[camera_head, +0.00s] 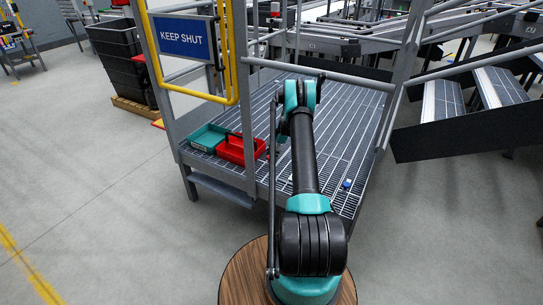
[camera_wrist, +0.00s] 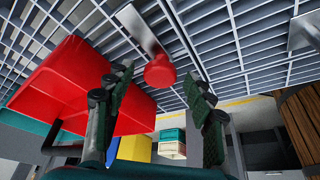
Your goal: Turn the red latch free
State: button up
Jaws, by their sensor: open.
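A round red knob (camera_wrist: 160,71) shows in the wrist view at the end of a flat metal bar (camera_wrist: 140,30), against the grating. It looks like the red latch, but I cannot be sure. My gripper (camera_wrist: 158,79) is open, with one dark ridged finger on each side of the knob in the picture. I cannot tell how far the knob is from the fingertips, and no contact shows. In the head view my arm reaches over the catwalk and hides the gripper and the knob.
A red open box (camera_head: 240,150) and a teal tray (camera_head: 207,138) stand on the grated platform (camera_head: 335,150). The red box (camera_wrist: 70,85) is close to my left finger in the wrist view. A yellow-framed gate with a "KEEP SHUT" sign (camera_head: 184,39) and grey rails stand nearby.

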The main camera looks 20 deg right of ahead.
jog(key=d+r, duration=0.2)
jog(key=r, duration=0.1)
jog(key=shift+d, duration=0.3)
jog(key=d, duration=1)
jog(key=shift+s+d+f, duration=0.15)
jog(key=shift+d, duration=0.15)
jog(key=shift+s, duration=0.1)
